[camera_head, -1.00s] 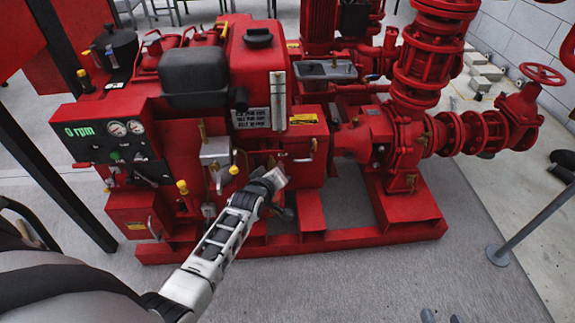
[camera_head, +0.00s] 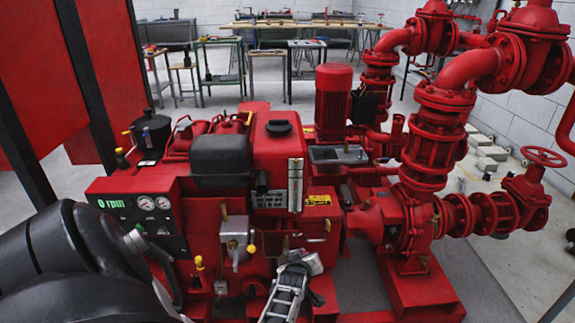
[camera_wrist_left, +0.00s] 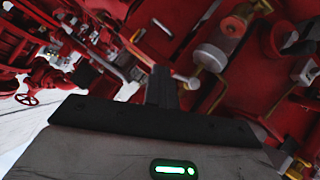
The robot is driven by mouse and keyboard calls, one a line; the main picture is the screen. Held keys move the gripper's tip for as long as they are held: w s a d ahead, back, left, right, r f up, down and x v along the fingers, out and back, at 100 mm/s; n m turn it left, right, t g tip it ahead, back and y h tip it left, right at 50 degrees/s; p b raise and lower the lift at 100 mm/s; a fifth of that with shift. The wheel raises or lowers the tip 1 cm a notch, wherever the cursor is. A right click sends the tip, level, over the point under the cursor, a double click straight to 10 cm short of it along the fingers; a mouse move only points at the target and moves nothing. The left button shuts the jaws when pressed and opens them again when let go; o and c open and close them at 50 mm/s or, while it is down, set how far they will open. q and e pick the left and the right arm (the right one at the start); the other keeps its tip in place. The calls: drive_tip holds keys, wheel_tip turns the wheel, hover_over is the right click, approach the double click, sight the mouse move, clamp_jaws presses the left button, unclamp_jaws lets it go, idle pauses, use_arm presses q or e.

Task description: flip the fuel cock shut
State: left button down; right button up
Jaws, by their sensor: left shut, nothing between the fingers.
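The red pumpset engine (camera_head: 262,185) carries several small yellow-tipped handles. One yellow handle (camera_head: 251,249) is beside a grey metal box (camera_head: 234,232), and another yellow-tipped fitting (camera_head: 327,226) is at the right, under a yellow label. I cannot tell for sure which one is the fuel cock. My left gripper (camera_head: 312,263) is low in front of the engine, right of the grey box and below the right fitting. Its shut, empty fingers (camera_wrist_left: 162,88) show in the left wrist view, with a grey cylinder (camera_wrist_left: 212,55) on red parts beyond them. My right gripper is not in view.
The pump casing and red pipes (camera_head: 425,150) stand right of the engine, with a red handwheel (camera_head: 543,157) at far right. A gauge panel (camera_head: 140,215) reading 0 rpm is at left. Workbenches (camera_head: 300,38) stand far behind. Grey floor is open at lower right.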

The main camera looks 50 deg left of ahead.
use_arm(q)
drive_tip(key=shift+a+r, duration=0.1)
drive_tip(key=shift+a, duration=0.1)
drive_tip(key=shift+s+a+f, duration=0.3)
drive_tip(key=shift+s, duration=0.25)
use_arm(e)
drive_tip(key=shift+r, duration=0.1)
